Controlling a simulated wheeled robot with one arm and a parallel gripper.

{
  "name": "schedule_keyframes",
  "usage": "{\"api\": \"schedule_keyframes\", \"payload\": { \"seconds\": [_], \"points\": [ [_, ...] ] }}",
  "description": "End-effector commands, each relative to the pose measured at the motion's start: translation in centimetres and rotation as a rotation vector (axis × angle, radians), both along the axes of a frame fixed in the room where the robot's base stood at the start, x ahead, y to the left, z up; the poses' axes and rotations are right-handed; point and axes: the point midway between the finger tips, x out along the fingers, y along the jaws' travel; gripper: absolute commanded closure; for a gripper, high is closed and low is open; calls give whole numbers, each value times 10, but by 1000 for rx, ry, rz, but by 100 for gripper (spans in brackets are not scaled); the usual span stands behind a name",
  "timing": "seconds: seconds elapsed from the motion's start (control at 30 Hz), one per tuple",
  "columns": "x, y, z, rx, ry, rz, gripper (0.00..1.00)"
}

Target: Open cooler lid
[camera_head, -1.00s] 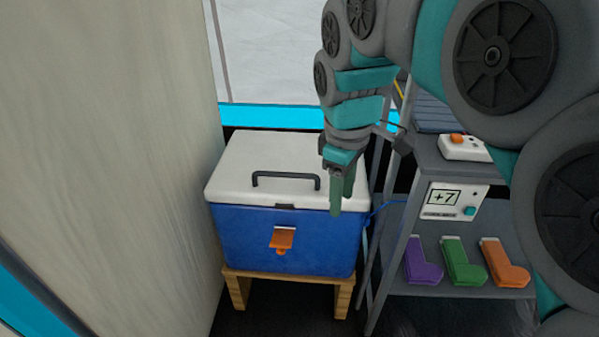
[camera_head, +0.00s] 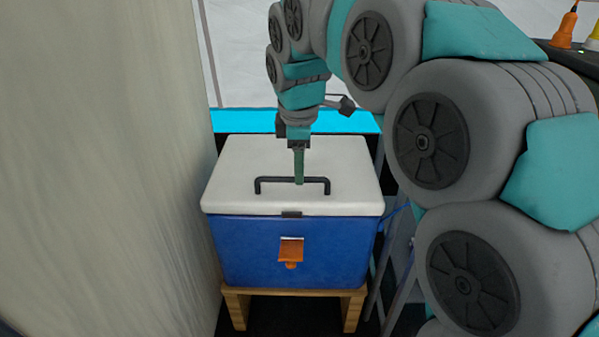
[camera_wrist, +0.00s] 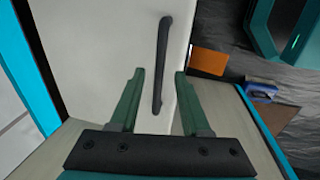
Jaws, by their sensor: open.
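The cooler has a blue body (camera_head: 250,250) and a white lid (camera_head: 235,175), which is shut. A black bar handle (camera_head: 265,182) lies across the lid top. An orange latch (camera_head: 291,250) hangs on the cooler's front. My gripper (camera_head: 299,182) is above the lid at the handle, its fingers pointing down. In the wrist view my gripper (camera_wrist: 158,75) is open, with the black handle (camera_wrist: 160,65) showing between its two green fingers. I cannot tell how far the fingertips are above the handle.
The cooler stands on a low wooden stand (camera_head: 295,291). A pale tent wall (camera_head: 120,150) is close on its left. Grey shelf legs (camera_head: 400,265) stand close on its right, partly hidden by my arm.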

Motion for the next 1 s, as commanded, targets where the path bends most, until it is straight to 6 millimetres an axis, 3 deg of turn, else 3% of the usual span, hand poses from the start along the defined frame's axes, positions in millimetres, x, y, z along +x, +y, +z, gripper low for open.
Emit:
{"api": "schedule_keyframes", "payload": {
  "seconds": [0.13,0.43,0.83,1.0],
  "points": [
    [3,0,-17,0,1,0,53],
    [4,0,-20,1,-2,-1,54],
    [4,0,-20,1,-1,-1,99],
    [4,0,-20,1,0,-1,100]
  ]
}}
